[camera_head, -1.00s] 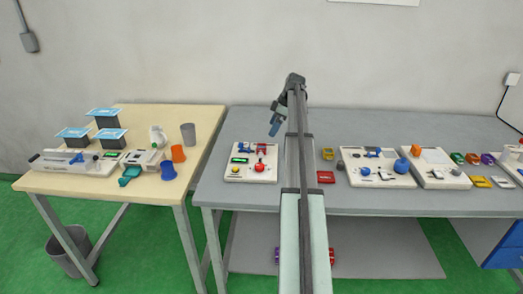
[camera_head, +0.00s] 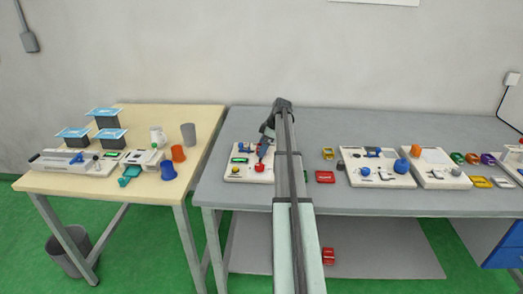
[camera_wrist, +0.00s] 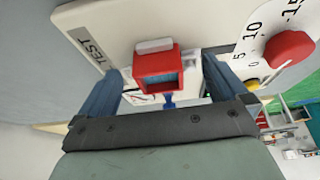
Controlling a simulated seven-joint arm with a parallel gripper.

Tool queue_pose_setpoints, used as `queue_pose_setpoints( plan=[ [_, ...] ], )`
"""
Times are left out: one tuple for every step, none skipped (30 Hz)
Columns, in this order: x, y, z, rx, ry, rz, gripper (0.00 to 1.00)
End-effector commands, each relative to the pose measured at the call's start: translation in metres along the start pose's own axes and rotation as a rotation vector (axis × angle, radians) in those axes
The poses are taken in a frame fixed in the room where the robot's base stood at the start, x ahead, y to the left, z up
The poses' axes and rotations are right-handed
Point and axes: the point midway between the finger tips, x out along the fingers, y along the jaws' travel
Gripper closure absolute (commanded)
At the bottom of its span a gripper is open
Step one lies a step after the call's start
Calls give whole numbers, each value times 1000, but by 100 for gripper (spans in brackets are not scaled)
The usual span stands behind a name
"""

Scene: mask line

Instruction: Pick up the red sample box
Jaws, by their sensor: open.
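My gripper (camera_head: 262,152) is over the left white test board (camera_head: 240,177) on the grey bench. In the wrist view, its two fingers (camera_wrist: 160,92) are open, one on each side of a red box-shaped piece (camera_wrist: 167,61) with a pale tab on top and a bluish front. The fingers show no clear contact with it. The "TEST" lettering is beside it. Another red box (camera_head: 325,177) with white markings lies on the bench to the right of the arm. A red block (camera_head: 328,256) is on the lower shelf. I cannot tell from labels which is the sample box.
A red knob (camera_wrist: 289,47) with a number scale and a yellow button (camera_wrist: 250,83) are close to the right finger. Two more white boards (camera_head: 377,168) and several coloured boxes stand to the right. A wooden table (camera_head: 110,188) with cups is to the left.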

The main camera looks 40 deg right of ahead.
Motion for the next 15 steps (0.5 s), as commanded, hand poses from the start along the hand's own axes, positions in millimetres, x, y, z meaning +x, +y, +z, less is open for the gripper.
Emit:
queue_pose_setpoints(
  plan=[
    [2,0,0,0,0,0,0],
    [2,0,0,0,0,0,0],
    [2,0,0,0,0,1,0],
    [2,0,0,0,0,1,0],
    [2,0,0,0,0,1,0],
    [2,0,0,0,0,1,0],
    [2,0,0,0,0,1,2],
    [2,0,0,0,0,1,5],
    [2,0,0,0,0,1,9],
    [2,0,0,0,0,1,12],
    [2,0,0,0,0,1,14],
    [2,0,0,0,0,0,18],
    [2,0,0,0,0,0,21],
    [2,0,0,0,0,0,24],
    [2,0,0,0,0,0,28]
  ],
)
